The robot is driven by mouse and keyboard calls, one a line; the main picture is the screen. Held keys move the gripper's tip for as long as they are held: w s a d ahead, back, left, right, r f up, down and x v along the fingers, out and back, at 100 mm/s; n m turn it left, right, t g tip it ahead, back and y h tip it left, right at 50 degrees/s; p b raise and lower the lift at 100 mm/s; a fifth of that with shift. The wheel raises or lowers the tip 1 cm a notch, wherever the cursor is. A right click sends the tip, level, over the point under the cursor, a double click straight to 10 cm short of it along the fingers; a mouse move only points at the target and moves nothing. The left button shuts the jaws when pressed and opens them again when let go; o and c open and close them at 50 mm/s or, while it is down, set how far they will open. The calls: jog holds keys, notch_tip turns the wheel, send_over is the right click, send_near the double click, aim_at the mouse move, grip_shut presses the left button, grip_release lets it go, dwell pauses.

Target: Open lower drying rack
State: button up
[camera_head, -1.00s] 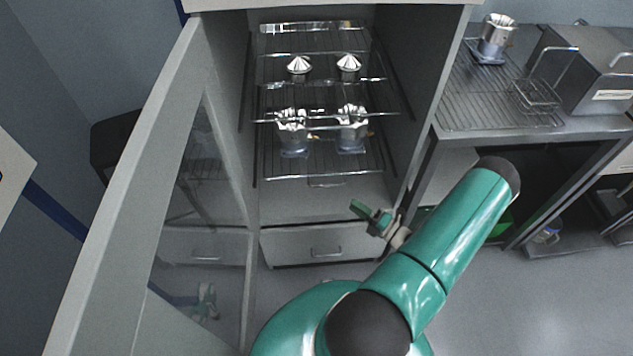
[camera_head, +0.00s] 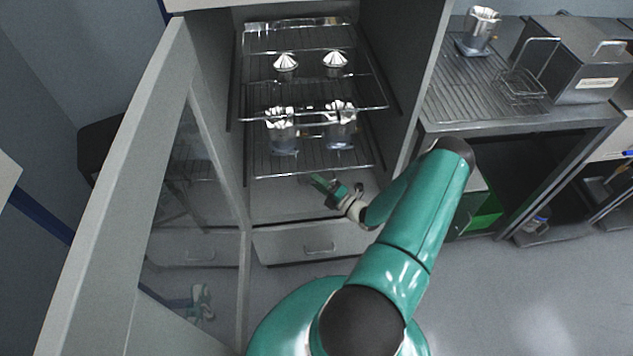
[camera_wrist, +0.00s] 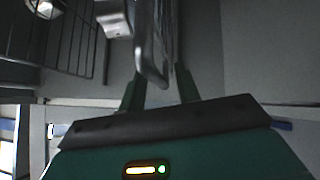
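The lower drying rack (camera_head: 308,166) is a wire shelf low inside the open grey cabinet. Two metal housings, the left one (camera_head: 284,135) and the right one (camera_head: 340,130), stand upright on it. My gripper (camera_head: 322,186) is just below and in front of the rack's front edge. In the wrist view my gripper (camera_wrist: 158,88) has its two fingers apart, with gaps beside a metal handle (camera_wrist: 150,50) that reaches between them. In the head view the gripper hides most of this handle. Whether a finger touches it, I cannot tell.
An upper wire rack (camera_head: 311,88) holds two pointed metal parts (camera_head: 285,62). The glass cabinet door (camera_head: 190,200) stands open at the left. A drawer (camera_head: 285,243) is below the rack. A side table (camera_head: 470,105) with another housing (camera_head: 480,30) stands right.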

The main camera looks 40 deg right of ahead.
jog(key=shift+w+a, duration=0.1)
jog(key=shift+w, duration=0.15)
grip_shut()
jog(key=shift+s, duration=0.1)
